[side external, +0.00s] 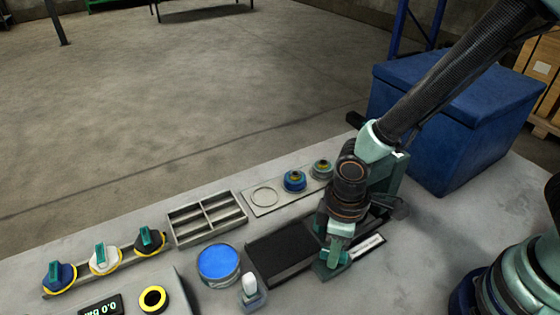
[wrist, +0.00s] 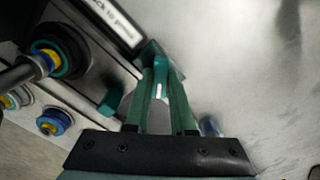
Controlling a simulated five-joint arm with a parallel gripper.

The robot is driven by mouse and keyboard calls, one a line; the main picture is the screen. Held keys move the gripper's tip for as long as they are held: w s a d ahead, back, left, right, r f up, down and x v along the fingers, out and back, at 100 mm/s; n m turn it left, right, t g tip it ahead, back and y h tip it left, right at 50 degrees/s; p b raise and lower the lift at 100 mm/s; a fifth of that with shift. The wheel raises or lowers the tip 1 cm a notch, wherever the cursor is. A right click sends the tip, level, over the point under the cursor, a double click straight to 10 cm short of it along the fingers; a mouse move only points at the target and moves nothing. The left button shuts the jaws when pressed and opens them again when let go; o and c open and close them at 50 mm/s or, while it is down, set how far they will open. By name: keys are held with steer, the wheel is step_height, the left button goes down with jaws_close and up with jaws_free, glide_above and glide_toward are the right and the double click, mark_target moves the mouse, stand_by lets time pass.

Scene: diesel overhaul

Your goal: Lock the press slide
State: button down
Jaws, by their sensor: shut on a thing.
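The press slide (side external: 282,250) is a dark flat bed on the table, right of the blue-topped round container. A small teal lever (wrist: 160,66) stands at its right end, beside a white printed label (wrist: 112,20); the label also shows in the side view (side external: 367,247). My gripper (side external: 334,258) is low over this end of the slide. In the wrist view my gripper (wrist: 160,88) has its two teal fingers shut on the teal lever. The fingers hide most of the lever, so I cannot tell its exact angle.
A plate with two ringed fittings (side external: 294,181) lies behind the slide. A grey divided tray (side external: 207,218), a blue-topped round container (side external: 218,264) and a small white-capped bottle (side external: 250,287) stand left. Three teal-handled knobs (side external: 103,259) are farther left. A blue bin (side external: 460,120) stands behind my arm.

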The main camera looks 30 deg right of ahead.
stand_by(0.3)
steer(key=m, duration=0.4)
steer(key=shift+m, duration=0.5)
steer(key=m, duration=0.3)
steer(key=c, duration=0.8)
jaws_free()
steer(key=shift+o, duration=0.2)
